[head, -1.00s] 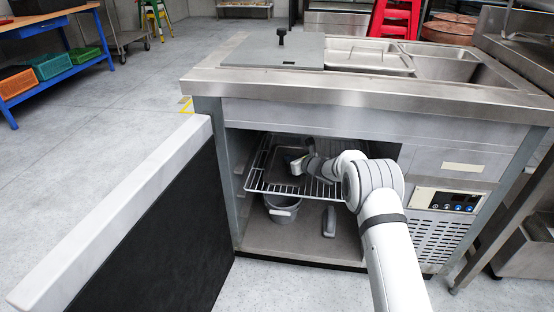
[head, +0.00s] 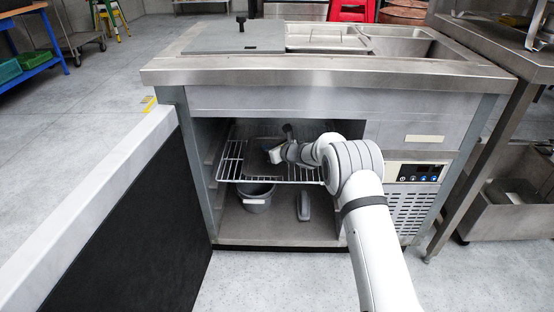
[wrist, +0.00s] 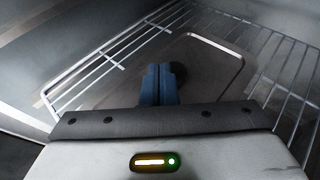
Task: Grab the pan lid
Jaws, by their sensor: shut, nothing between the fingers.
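A flat grey metal lid (wrist: 205,62) with rounded corners lies on the wire shelf inside the open cabinet. In the wrist view a dark round knob (wrist: 180,74) shows on it, partly hidden behind my fingers. In the head view the lid (head: 257,157) is a dark plate at the shelf's middle, partly covered by my arm. My gripper (wrist: 158,70) is shut and empty, its blue fingers just in front of the knob in the picture. I cannot tell whether they touch it. In the head view my gripper (head: 272,154) is over the lid's right part.
The wire shelf (head: 230,170) surrounds the lid. A grey pot (head: 257,198) and a long grey object (head: 303,207) are beneath it. The steel counter (head: 330,72) overhangs the opening; a grey cover (head: 235,42) with a black knob lies on top. A pale-edged panel (head: 105,190) stands at left.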

